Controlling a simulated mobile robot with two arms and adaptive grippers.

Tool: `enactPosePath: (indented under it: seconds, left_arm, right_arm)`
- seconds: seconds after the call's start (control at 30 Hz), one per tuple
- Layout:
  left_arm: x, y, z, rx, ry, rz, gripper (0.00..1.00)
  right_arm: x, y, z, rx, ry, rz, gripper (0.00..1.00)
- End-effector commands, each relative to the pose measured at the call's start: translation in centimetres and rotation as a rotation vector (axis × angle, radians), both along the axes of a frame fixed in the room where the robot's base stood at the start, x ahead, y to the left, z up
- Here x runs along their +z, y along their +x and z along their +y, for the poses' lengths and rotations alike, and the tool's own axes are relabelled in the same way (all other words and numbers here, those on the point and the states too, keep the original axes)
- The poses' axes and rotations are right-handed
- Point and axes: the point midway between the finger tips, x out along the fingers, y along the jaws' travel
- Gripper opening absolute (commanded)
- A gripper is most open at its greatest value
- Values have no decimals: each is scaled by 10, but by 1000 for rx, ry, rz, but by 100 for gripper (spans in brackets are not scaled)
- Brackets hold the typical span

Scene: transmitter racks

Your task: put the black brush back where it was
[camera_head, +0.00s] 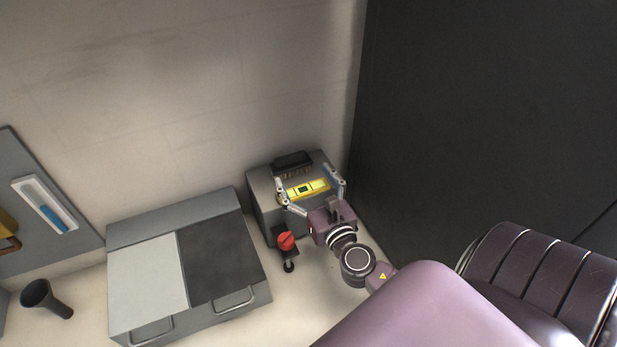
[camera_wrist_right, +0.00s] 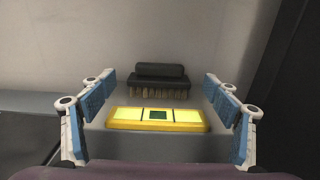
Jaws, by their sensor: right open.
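The black brush (camera_head: 293,161) lies on top of a grey box (camera_head: 263,190) against the back wall, behind a yellow panel. In the right wrist view the brush (camera_wrist_right: 160,77) has a black handle on top and tan bristles pointing down. My right gripper (camera_head: 308,179) is open and empty, its fingers spread to either side of the yellow panel (camera_wrist_right: 158,119). In the right wrist view the brush is beyond the fingertips, between them and apart from both. My left gripper is not in view.
A red knob (camera_head: 286,240) on a dark fitting stands at the box's front. A wider grey cabinet (camera_head: 222,207) with light and dark panels stands to the left. A dark wall (camera_head: 480,120) rises close on the right. A black funnel-shaped object (camera_head: 38,294) is at far left.

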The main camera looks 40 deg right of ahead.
Motion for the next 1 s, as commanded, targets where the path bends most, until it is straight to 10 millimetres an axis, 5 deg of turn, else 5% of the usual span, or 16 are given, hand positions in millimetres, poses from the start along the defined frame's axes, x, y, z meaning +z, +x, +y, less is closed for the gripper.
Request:
enactPosePath:
  seconds: [0.3,1.0]
  left_arm:
    - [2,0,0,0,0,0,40]
    - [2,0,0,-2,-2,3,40]
  right_arm:
    - [0,-26,6,0,0,0,81]
    - [0,-26,7,0,0,0,81]
